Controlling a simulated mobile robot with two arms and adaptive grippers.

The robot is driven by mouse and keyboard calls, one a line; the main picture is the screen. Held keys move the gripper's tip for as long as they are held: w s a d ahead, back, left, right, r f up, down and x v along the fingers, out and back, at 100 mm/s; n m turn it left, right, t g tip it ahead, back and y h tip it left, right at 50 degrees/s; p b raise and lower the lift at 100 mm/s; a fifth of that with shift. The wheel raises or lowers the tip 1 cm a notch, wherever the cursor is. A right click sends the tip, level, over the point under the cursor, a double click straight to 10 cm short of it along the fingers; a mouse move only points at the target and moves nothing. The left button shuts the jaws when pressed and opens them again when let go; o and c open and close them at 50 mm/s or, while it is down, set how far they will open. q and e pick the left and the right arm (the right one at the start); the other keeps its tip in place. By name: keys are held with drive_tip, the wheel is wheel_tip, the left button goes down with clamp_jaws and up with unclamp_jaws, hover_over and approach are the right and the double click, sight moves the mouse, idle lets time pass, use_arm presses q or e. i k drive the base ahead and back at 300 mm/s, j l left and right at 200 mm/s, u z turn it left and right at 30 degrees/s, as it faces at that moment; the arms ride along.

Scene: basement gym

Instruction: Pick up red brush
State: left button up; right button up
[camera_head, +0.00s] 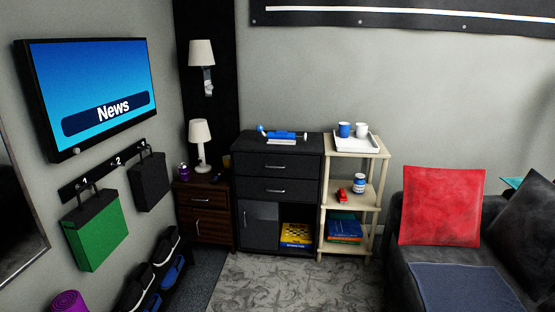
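A small red object (342,195) sits on the middle shelf of the light wooden shelf unit (325,195), beside a blue-and-white can or jar (359,183). It is too small to tell whether it is a brush. No other brush shape is clear to me. Neither my left nor my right gripper is in view.
A black cabinet (280,222) with a blue item (283,135) on top adjoins the shelf unit. A white tray (370,151) holds two cups. A dark sofa (425,262) with a red cushion (440,207) stands right. Patterned carpet (285,285) in front is clear.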

sight(342, 197)
drive_tip(key=i, duration=2.3)
